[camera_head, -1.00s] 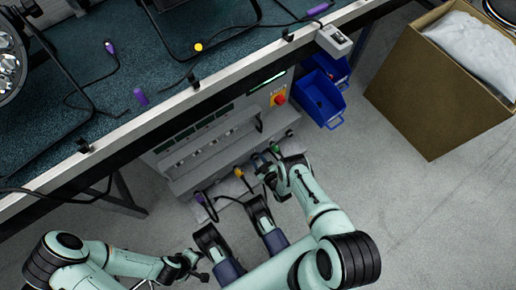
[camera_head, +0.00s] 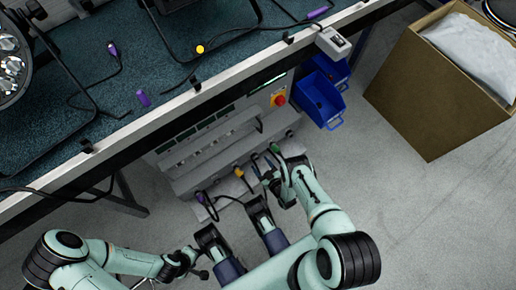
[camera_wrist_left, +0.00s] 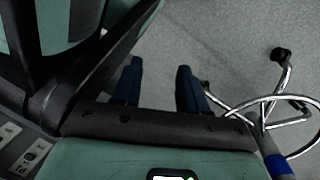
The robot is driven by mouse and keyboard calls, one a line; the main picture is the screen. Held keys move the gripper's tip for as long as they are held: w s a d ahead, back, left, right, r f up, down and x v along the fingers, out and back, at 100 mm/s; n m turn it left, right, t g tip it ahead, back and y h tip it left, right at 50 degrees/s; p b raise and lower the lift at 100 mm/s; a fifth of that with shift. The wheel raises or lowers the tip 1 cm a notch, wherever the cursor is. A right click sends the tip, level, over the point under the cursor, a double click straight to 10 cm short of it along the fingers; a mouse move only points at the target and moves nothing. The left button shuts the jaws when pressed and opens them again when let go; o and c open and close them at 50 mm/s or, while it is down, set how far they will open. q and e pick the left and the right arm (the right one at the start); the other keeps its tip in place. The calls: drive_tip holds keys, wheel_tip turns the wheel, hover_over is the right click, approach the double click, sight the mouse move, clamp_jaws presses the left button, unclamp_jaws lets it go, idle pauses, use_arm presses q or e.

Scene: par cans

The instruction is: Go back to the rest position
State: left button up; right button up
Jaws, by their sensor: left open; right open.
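My left arm comes in from the left, low in the head view, with its gripper (camera_head: 199,271) near the bottom edge. In the left wrist view the two blue fingers of this gripper (camera_wrist_left: 159,78) stand apart with only grey floor between them. My right arm bends in from the lower right. Its gripper (camera_head: 267,174) is small and partly hidden, in front of the grey panel unit, and I see nothing held in it. Both grippers are open and clear of the table top.
A blue-topped workbench (camera_head: 150,65) carries lamps and cables. Under it stands a grey panel unit (camera_head: 215,150) with a red knob (camera_head: 280,100) and plug leads. Blue bins (camera_head: 320,100) and a cardboard box (camera_head: 430,100) are right. Chair legs (camera_wrist_left: 275,95) show in the wrist view.

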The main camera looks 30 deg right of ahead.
use_arm(q)
drive_tip(key=w+d+r+t+p, duration=0.1)
drive_tip(key=w+r+t+p, duration=0.1)
drive_tip(key=w+r, duration=0.3)
drive_tip(key=shift+w+r+p, duration=0.2)
drive_tip(key=shift+w+p, duration=0.2)
drive_tip(key=shift+w, duration=0.4)
use_arm(e)
drive_tip(key=v, duration=0.9)
drive_tip(key=shift+s, duration=0.25)
drive_tip(key=shift+d+r, duration=0.1)
drive_tip(key=shift+r, duration=0.05)
